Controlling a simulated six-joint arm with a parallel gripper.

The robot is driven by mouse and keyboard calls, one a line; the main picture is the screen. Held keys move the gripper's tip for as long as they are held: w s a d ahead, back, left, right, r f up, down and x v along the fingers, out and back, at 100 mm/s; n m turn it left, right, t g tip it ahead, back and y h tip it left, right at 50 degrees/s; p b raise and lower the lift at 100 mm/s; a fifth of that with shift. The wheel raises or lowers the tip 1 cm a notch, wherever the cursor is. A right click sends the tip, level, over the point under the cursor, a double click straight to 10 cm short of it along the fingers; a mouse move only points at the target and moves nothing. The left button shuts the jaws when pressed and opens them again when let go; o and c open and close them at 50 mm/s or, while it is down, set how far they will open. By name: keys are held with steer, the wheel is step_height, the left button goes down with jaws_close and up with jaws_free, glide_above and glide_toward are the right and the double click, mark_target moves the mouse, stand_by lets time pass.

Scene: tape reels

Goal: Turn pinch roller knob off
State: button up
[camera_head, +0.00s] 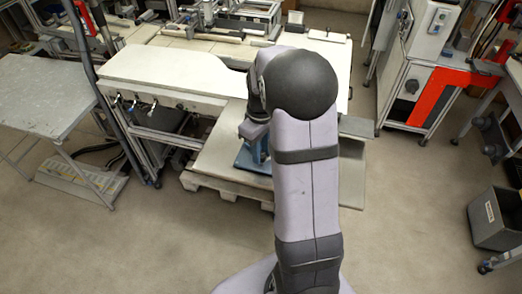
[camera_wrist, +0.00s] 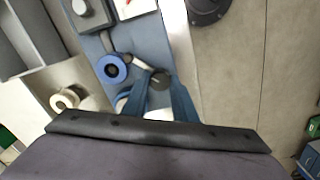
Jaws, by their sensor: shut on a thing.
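In the wrist view, my gripper (camera_wrist: 160,92) reaches forward with its two blue fingers on either side of a small dark round knob (camera_wrist: 158,77), which I take to be the pinch roller knob. The fingers are shut on it. A pale lever or bar lies just left of the knob. Which way the knob is turned cannot be made out. The knob sits at the lower edge of a blue panel (camera_wrist: 137,43). In the head view my arm hides the gripper and knob; only part of a blue surface (camera_head: 250,158) shows beside the arm.
A cream reel (camera_wrist: 64,100) is further left, and a grey box with a knob (camera_wrist: 90,13) is above. A black round part (camera_wrist: 206,9) is at top right. A white bench (camera_head: 165,70) stands behind.

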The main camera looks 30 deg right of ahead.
steer(key=m, duration=0.5)
steer(key=shift+p, duration=0.35)
steer(key=m, duration=0.5)
steer(key=shift+w, duration=0.1)
steer(key=o, duration=1.1)
steer(key=shift+c, duration=0.2)
steer(key=shift+r+b, duration=0.85)
steer(key=shift+r, duration=2.9)
